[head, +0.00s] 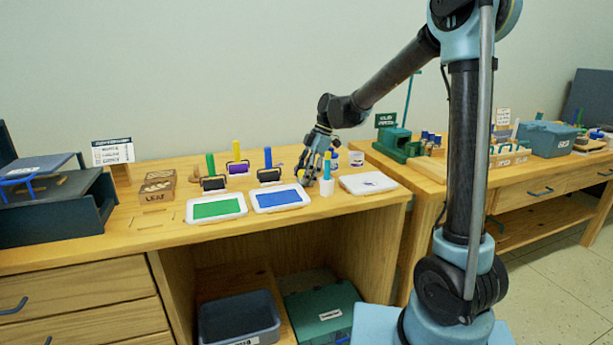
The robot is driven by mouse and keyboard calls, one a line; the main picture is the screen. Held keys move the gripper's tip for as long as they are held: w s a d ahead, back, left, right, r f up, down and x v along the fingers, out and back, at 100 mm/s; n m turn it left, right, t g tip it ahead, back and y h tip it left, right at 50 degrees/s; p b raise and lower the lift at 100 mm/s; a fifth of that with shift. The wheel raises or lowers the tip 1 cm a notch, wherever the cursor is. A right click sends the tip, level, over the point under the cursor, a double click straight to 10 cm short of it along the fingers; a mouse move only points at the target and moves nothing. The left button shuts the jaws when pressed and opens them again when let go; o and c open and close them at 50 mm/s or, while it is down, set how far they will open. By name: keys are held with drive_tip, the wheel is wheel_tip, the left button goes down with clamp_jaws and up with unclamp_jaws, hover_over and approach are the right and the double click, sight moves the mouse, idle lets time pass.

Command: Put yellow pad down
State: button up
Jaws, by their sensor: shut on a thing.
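My gripper (312,178) is low over the wooden worktop, just right of the blue pad (278,198). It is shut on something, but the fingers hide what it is. I cannot make out a yellow pad surface. A green pad (216,208) in a white tray lies left of the blue pad, which is also in a white tray. A closed white flat case (367,184) lies to the right of my gripper; its colour inside does not show.
A white pot (356,158) stands behind the case. The worktop's front strip (310,214) is bare.

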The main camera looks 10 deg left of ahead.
drive_tip(key=shift+f, duration=0.15)
drive_tip(key=o, duration=1)
drive_tip(key=shift+f, duration=0.15)
drive_tip(key=v, duration=1.2)
drive_tip(key=shift+r, duration=0.4)
drive_tip(key=shift+s, duration=0.1)
